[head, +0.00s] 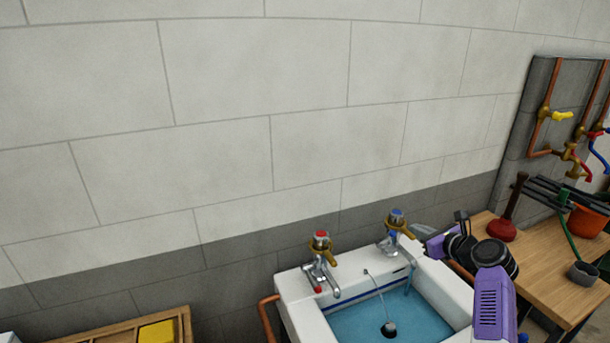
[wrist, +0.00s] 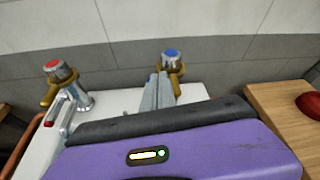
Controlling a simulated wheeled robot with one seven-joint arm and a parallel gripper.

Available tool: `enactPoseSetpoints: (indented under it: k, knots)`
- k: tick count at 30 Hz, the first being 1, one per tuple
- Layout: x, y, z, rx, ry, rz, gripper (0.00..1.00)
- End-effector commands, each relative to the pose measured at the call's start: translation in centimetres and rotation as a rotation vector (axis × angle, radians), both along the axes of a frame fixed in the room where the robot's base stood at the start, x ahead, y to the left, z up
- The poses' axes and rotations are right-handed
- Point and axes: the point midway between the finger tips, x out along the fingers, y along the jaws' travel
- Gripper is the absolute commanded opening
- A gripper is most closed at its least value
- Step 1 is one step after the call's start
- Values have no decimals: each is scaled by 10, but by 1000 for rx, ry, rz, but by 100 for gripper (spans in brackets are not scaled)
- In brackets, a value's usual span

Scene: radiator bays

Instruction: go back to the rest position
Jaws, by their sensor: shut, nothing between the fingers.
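My gripper (head: 420,230) is shut and empty beside the blue-topped tap (head: 397,218) at the sink's back right. In the wrist view the closed fingers (wrist: 158,90) point at that tap (wrist: 172,60) and overlap its lower part. I cannot tell whether they touch it. My purple arm reaches in from the lower right. The red-topped tap (head: 320,245) stands to the left, apart from my gripper; it also shows in the wrist view (wrist: 60,72).
The white sink (head: 298,300) holds blue water (head: 360,318); a thin bluish streak hangs below the blue-topped tap's spout. A wooden bench (head: 540,262) with a red plunger (head: 502,228) stands right. A wooden tray with a yellow block (head: 157,334) lies lower left. The wall (head: 240,70) is behind.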

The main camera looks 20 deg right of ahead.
Motion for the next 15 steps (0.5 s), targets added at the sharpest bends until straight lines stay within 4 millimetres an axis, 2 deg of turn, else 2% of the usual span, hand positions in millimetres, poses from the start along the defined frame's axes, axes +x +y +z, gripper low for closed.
enactPoseSetpoints:
  k: [5,8,12,15]
  knots:
    - [0,-1,1,-44,-1,12,0]
    - [1,-10,5,-161,-11,14,0]
    - [-1,-37,39,-457,-38,-15,0]
    - [-15,-49,47,-688,-19,-37,0]
